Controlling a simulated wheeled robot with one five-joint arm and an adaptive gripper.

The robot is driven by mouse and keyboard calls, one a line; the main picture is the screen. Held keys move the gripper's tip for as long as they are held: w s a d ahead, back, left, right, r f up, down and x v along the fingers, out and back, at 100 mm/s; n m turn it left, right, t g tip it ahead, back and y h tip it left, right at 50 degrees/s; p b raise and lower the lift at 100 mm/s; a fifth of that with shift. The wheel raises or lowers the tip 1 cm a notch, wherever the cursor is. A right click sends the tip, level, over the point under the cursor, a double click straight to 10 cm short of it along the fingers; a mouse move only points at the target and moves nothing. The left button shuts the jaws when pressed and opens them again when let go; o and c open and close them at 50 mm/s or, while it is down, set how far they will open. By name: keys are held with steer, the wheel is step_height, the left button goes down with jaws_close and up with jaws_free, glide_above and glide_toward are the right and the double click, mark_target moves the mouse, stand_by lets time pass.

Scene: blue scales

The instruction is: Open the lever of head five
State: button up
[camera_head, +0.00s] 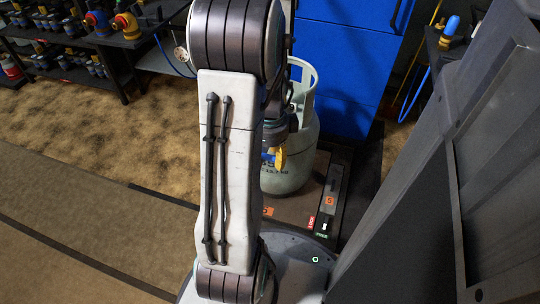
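A pale green gas cylinder (290,172) stands upright on the scale (300,208), which has an orange label that seems to read 5 (329,201). A yellow and blue fitting (279,159) shows in front of the cylinder, partly behind my arm. It may be head five, but its lever cannot be made out clearly. Dark parts at the end of my arm (279,125) show just above this fitting, in front of the cylinder's upper body. My gripper's fingers are hidden behind my arm. I cannot tell whether they touch the fitting.
Another fitting with a blue lever (450,29) sits at the upper right. A blue cabinet (345,65) stands behind the cylinder. Shelves with several colored fittings (95,25) are at the upper left. The floor (90,135) at the left is clear.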

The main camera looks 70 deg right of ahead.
jaws_close()
stand_by(0.3)
steer(key=shift+w, duration=0.1)
